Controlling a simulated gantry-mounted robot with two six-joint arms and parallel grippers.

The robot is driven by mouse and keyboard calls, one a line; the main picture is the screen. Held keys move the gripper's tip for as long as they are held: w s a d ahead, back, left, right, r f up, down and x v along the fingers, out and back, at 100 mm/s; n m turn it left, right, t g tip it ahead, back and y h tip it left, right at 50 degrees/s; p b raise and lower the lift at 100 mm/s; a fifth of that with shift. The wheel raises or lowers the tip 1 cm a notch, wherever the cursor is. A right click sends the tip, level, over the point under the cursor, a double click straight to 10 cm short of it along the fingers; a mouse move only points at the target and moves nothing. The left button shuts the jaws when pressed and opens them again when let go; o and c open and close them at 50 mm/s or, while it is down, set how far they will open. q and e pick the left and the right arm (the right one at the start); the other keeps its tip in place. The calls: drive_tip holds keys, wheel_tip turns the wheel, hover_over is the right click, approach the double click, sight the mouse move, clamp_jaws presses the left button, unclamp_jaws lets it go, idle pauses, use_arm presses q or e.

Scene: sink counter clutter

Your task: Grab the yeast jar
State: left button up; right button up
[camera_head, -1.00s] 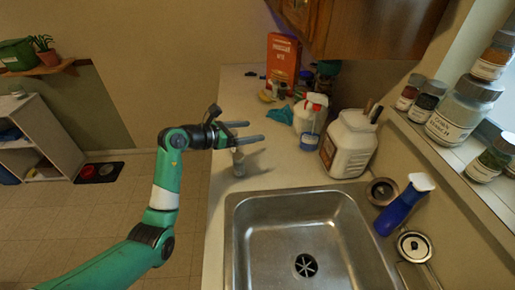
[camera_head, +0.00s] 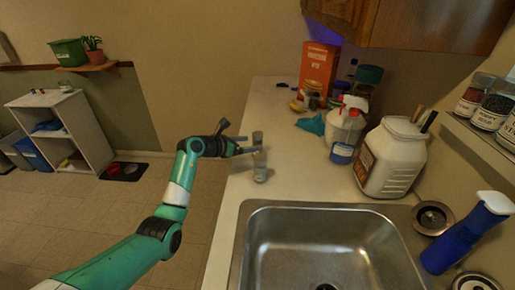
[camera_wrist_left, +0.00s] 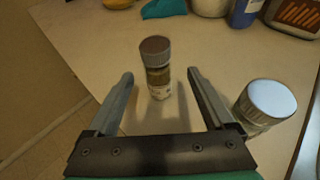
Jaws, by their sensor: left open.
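My left gripper (camera_head: 254,144) is open and empty over the counter's left edge, with its fingers pointing right. A small jar with a grey-brown lid and a pale label (camera_wrist_left: 157,68) stands upright just ahead of the fingertips, roughly centred between them in the left wrist view. A second small jar with a pale silver lid (camera_wrist_left: 262,104) stands outside the right finger. In the head view, one small jar (camera_head: 258,138) is beyond the fingers and another (camera_head: 260,174) is nearer, partly hidden by a finger. The labels are too small to read, so I cannot tell which is yeast.
The steel sink (camera_head: 325,240) lies in front. A large white tub (camera_head: 392,160), a white spray bottle (camera_head: 345,125), a teal cloth (camera_head: 311,124) and an orange box (camera_head: 318,70) stand farther right and back. A blue bottle (camera_head: 460,240) is right of the sink.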

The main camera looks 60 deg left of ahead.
sight(254, 135)
use_arm(q)
drive_tip(key=b+x, duration=0.2)
drive_tip(key=x, duration=0.2)
drive_tip(key=shift+a+f+b, duration=0.1)
drive_tip(key=shift+a+b, duration=0.05)
drive_tip(key=shift+b, duration=0.2)
drive_tip(key=shift+w+a+f, duration=0.1)
drive_tip(key=shift+w+a, duration=0.05)
drive_tip(key=shift+w, duration=0.3)
clamp_jaws()
wheel_tip(254, 135, up, 3)
drive_tip(key=shift+r+p, duration=0.2)
drive_tip(key=shift+p, duration=0.65)
drive_tip(key=s+d+r+p, duration=0.5)
drive_tip(key=s+d+r, duration=0.2)
drive_tip(key=s+r, duration=0.2)
drive_tip(key=v, duration=0.2)
drive_tip(key=shift+s+d+p, duration=0.15)
drive_tip(key=shift+s+p, duration=0.2)
drive_tip(key=shift+s, duration=0.1)
